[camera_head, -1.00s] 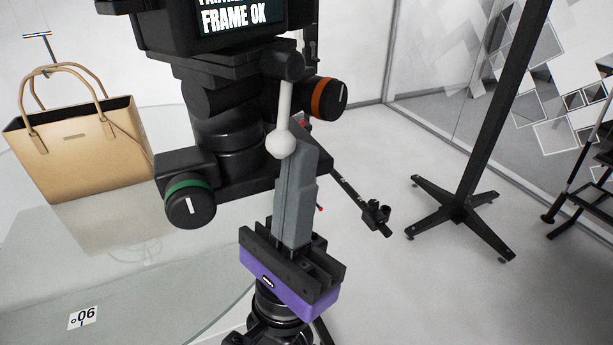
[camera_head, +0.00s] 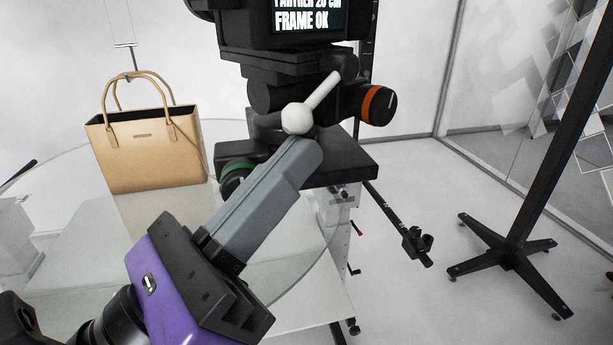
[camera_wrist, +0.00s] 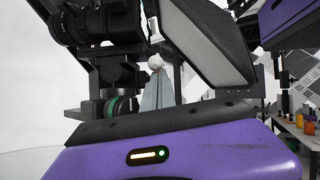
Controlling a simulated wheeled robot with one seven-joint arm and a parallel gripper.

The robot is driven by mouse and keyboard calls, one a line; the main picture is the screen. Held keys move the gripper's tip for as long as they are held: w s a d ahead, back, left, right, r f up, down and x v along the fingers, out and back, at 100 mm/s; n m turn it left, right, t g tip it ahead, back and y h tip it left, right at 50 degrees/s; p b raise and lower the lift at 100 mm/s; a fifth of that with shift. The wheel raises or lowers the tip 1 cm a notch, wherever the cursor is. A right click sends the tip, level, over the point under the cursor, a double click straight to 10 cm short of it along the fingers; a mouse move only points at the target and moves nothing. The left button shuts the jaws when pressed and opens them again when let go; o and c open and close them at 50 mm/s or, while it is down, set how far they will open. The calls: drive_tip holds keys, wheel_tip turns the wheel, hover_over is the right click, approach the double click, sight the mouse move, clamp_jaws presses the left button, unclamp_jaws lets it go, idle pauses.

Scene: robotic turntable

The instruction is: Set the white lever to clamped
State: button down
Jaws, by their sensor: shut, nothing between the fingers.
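The white lever (camera_head: 321,94) is on the black camera head mount, under the screen. It slants from its black hub at upper right down to a round white ball knob (camera_head: 297,119) at lower left. In the wrist view the knob (camera_wrist: 155,62) shows near the top middle. My gripper (camera_head: 308,148) has grey fingers and a purple body. It is shut and empty, reaching up from the lower left. Its fingertips are just below the knob, close to it or touching; I cannot tell which.
An orange-ringed knob (camera_head: 377,105) sits right of the lever and a green-ringed knob (camera_head: 236,176) is partly hidden behind my fingers. A tan handbag (camera_head: 147,150) stands on the glass turntable (camera_head: 60,217). A black stand (camera_head: 513,245) is at right.

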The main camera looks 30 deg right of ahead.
sight(296, 111)
drive_tip(key=shift+s+a+r+y+b, duration=0.1)
drive_tip(key=shift+a+r+y+b, duration=0.4)
drive_tip(key=shift+r, duration=0.3)
drive_tip(key=shift+s+a+r+y+b, duration=0.1)
drive_tip(key=shift+a+r+y+b, duration=0.35)
drive_tip(key=shift+r, duration=0.35)
drive_tip(key=shift+a+r+b, duration=0.3)
drive_tip(key=shift+r, duration=0.6)
